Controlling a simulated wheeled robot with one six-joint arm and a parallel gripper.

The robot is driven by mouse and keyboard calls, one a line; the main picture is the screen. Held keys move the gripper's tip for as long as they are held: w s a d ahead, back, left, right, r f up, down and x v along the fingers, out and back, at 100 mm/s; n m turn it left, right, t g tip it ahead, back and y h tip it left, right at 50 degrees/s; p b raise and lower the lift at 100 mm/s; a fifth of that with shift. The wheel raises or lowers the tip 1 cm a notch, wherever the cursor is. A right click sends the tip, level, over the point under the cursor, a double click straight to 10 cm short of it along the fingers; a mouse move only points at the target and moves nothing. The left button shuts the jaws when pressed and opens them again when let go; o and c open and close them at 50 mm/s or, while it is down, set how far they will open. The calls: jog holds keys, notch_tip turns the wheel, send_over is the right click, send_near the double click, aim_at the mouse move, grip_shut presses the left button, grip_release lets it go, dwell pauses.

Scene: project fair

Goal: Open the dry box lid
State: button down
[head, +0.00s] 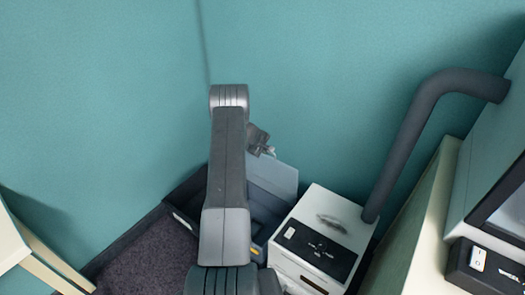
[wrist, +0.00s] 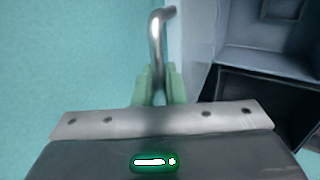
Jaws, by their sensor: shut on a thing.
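The dry box (head: 258,238) is a blue-grey box in the corner, partly hidden behind my arm. Its lid (head: 277,179) stands raised at a steep angle, and the inside of the box shows below it. My gripper (head: 266,150) is at the lid's upper edge. In the wrist view, the green fingertips of my gripper (wrist: 157,88) are shut on a bent metal handle (wrist: 156,38). The lid (wrist: 270,35) and the dark inside of the box show to the right there. The handle's joint to the lid is not clear.
A white machine (head: 318,235) with a black top panel stands right of the box, with a dark pipe (head: 400,140) behind it. Teal walls close in behind. Dark carpet (head: 145,245) is free at left. A pale table (head: 12,240) stands at far left.

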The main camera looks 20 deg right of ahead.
jog(key=c, duration=1.6)
grip_release()
jog(key=shift+a, duration=0.1)
jog(key=b+v, duration=0.1)
jog(key=v, duration=1.2)
jog(key=shift+s+a+r+b, duration=0.15)
jog(key=shift+r+b, duration=0.2)
jog(key=shift+b, duration=0.05)
jog(key=p+x, duration=0.1)
jog(key=x, duration=1.3)
jog(key=shift+p, duration=0.4)
